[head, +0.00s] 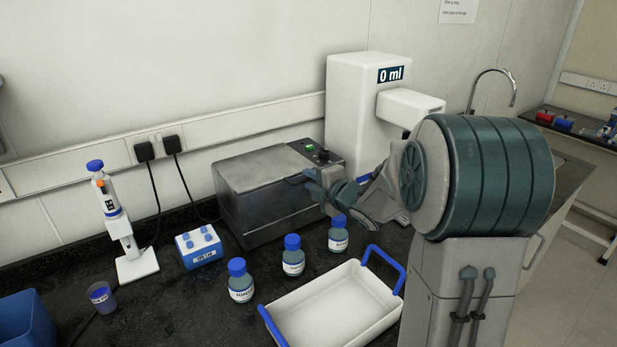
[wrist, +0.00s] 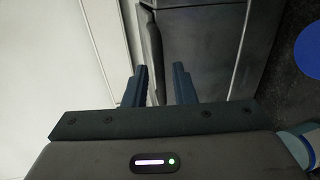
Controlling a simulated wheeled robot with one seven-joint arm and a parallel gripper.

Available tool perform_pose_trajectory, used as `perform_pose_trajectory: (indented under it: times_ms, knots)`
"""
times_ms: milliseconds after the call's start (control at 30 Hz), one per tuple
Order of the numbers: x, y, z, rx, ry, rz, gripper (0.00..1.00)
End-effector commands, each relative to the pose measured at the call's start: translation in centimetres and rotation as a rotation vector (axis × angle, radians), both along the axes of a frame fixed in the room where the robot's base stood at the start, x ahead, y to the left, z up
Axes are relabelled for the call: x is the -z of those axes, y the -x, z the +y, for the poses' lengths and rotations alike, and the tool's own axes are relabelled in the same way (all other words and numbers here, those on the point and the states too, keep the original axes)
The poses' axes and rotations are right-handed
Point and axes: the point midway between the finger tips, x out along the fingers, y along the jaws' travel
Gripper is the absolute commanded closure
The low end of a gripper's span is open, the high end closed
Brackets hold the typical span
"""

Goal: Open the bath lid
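The bath (head: 265,205) is a grey metal box on the dark worktop against the wall, with a control panel and knob at its back right. Its lid (head: 258,166) lies flat and closed. My gripper (head: 312,184) is close to the bath's right side, near the lid's edge; contact cannot be told. In the wrist view, the two fingers of my gripper (wrist: 160,75) are apart with nothing between them. The metal bath (wrist: 210,45) lies beyond the fingertips, with a dark strip along its edge. My arm partly hides the bath's right end.
A white dispenser (head: 355,105) reading 0 ml stands behind my arm. Blue-capped bottles (head: 293,258) stand in front of the bath. A white tray (head: 335,305) with blue handles is at the front. A pipette stand (head: 133,255) and tube rack (head: 200,248) are left.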

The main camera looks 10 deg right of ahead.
Motion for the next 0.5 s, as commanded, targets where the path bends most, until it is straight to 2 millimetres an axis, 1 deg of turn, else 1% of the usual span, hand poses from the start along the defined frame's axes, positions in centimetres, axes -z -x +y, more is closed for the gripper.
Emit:
perform_pose_trajectory:
  times_ms: [100, 200, 500]
  knots:
    - [0.2, -1.1, 0.4, 0.0, 0.001, 0.0, 0.76]
    - [0.4, -1.6, 0.7, 0.0, -0.001, 0.001, 0.76]
    - [0.4, -1.8, 0.8, 0.0, 0.0, 0.0, 0.76]
